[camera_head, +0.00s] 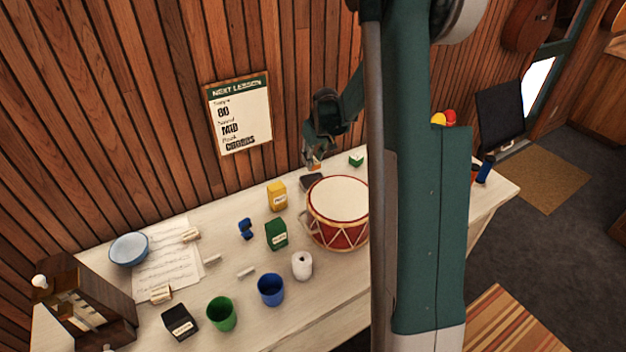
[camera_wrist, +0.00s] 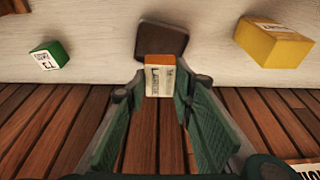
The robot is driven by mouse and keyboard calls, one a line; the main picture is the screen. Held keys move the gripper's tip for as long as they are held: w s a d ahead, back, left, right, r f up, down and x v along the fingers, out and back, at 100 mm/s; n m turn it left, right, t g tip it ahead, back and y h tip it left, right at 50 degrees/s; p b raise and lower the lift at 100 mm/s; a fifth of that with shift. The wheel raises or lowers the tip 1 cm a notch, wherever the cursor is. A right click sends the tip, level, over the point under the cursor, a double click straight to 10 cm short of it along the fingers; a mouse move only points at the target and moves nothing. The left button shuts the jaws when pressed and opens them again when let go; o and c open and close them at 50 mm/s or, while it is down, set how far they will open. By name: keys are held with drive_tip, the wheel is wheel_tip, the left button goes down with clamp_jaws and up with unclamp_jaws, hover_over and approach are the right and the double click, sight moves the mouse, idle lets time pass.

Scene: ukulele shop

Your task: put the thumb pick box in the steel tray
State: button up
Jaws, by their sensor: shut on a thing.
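A small orange box with a white printed label (camera_wrist: 159,78), which I take to be the thumb pick box, is between the fingertips of my gripper (camera_wrist: 160,90). My gripper is shut on it. In the head view my gripper (camera_head: 316,150) is near the wall, with the orange box (camera_head: 315,166) below it. The steel tray (camera_wrist: 162,38) is a small dark square dish. In the head view the tray (camera_head: 311,184) lies on the table just below the box, left of the drum. The box appears above the table beside the tray; the exact gap is unclear.
The red drum (camera_head: 338,230) stands close to the tray. A yellow box (camera_head: 277,196), a green box (camera_head: 276,235) and a small green box (camera_head: 356,159) are nearby. Cups, a blue bowl (camera_head: 129,249) and sheet music fill the left. The plank wall runs behind the table.

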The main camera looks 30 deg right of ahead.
sight(316, 165)
drive_tip(key=shift+f+b, duration=0.3)
drive_tip(key=shift+f, duration=2.5)
drive_tip(key=shift+f, duration=1.85)
drive_tip(key=shift+f+b, duration=0.2)
drive_tip(key=shift+b, duration=0.25)
drive_tip(key=o, duration=0.5)
drive_tip(key=shift+r, duration=0.25)
drive_tip(key=shift+p+v, duration=0.9)
drive_tip(key=shift+v, duration=5.1)
